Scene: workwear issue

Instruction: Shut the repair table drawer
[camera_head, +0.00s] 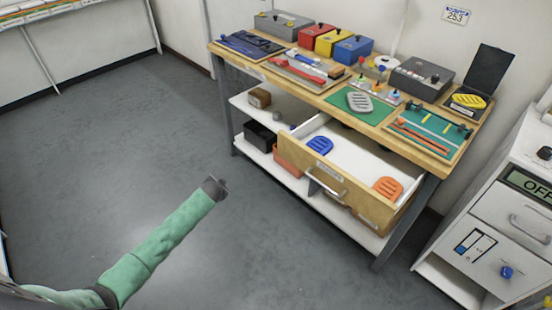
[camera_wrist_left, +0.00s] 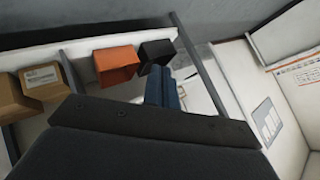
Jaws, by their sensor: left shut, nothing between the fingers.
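The repair table (camera_head: 355,113) stands at the right, with its wooden drawer (camera_head: 340,187) pulled out towards the room. The drawer front has a label and a metal bar handle (camera_head: 325,186). Inside lie a blue slotted piece (camera_head: 320,145) and an orange slotted piece (camera_head: 388,188) on a white bottom. My left gripper (camera_head: 222,184) is shut and empty, in front of and left of the drawer, apart from it. In the left wrist view its fingers (camera_wrist_left: 162,88) are together. I cannot clearly make out the drawer in that view. My right gripper is not seen.
The tabletop carries tools, coloured boxes and a green mat (camera_head: 362,104). The lower shelf holds an orange bin (camera_wrist_left: 117,64), a black bin (camera_wrist_left: 157,52) and cardboard boxes (camera_wrist_left: 45,80). A white cabinet (camera_head: 500,220) stands at the right. The grey floor in front is clear.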

